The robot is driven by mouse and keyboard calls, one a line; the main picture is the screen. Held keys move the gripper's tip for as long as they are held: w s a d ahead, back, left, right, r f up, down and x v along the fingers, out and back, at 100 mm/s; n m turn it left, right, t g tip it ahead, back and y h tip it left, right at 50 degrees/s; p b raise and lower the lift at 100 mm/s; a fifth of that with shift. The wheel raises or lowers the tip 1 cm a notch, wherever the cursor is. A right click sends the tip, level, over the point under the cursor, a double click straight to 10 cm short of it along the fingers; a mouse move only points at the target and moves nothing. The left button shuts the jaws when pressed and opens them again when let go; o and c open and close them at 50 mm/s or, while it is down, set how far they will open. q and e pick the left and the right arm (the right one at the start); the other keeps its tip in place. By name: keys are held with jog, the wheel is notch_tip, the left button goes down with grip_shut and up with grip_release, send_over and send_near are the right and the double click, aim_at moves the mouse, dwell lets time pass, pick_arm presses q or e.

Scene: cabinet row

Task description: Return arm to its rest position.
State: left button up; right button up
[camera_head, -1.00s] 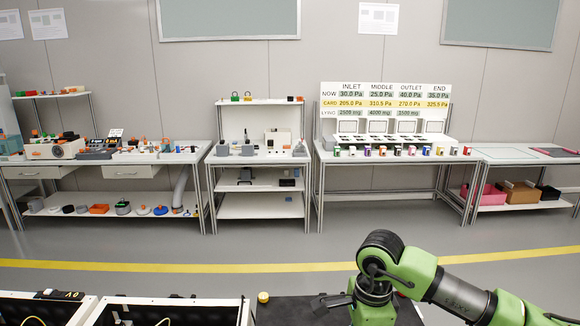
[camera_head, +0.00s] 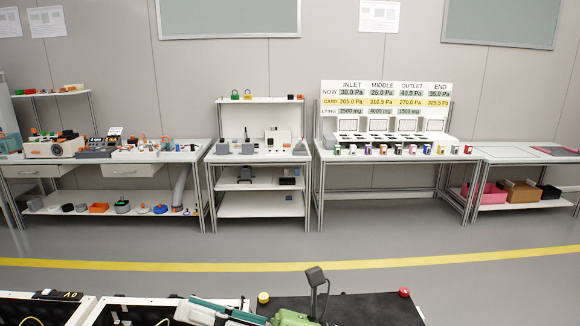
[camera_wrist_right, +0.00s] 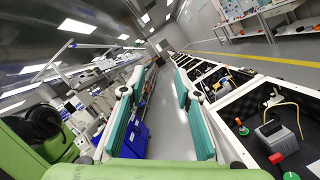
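My right gripper (camera_head: 198,309) shows at the bottom edge of the head view, pointing left, with teal finger pads and a green wrist behind it. It is in front of the open cabinets. In the right wrist view my right gripper (camera_wrist_right: 160,82) has its two teal fingers wide apart, with only grey floor and distant things between them. It holds nothing. Most of my right arm is below the head view. My left gripper is in neither view now.
Open cabinets (camera_head: 92,299) with white rims line the bottom left. Workbenches stand along the far wall. The grey floor (camera_head: 270,247) between is clear.

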jog(key=w+d+m+t+h, duration=0.5)
jog(key=d+m+t, duration=0.3)
jog(key=m, duration=0.4)
jog(key=w+d+m+t+h, duration=0.4)
jog(key=w+d+m+t, duration=0.25)
jog(key=m+t, duration=0.4)
jog(key=s+d+f+m+g+h, duration=0.1)
jog(key=d+f+m+g+h, duration=0.2)
jog(key=d+f+m+h, duration=0.5)
jog(key=s+d+f+m+g+h, duration=0.25)
jog(key=d+f+m, duration=0.35)
jog(key=f, duration=0.5)
jog(key=s+d+f+m+g, duration=0.25)
jog(key=s+f+g, duration=0.35)
jog(key=s+f, duration=0.45)
jog(key=s+d+f+m+g, duration=0.2)
jog(key=s+f+m+g, duration=0.35)
jog(key=s, duration=0.85)
notch_tip(320, 180, down, 29)
jog(key=s+n+g, duration=0.2)
jog(key=s+d+f+h, duration=0.1)
jog(key=s+d+f, duration=0.2)
jog(key=s+f, duration=1.2)
jog(key=shift+s+g, duration=0.35)
jog(key=shift+s, duration=0.25)
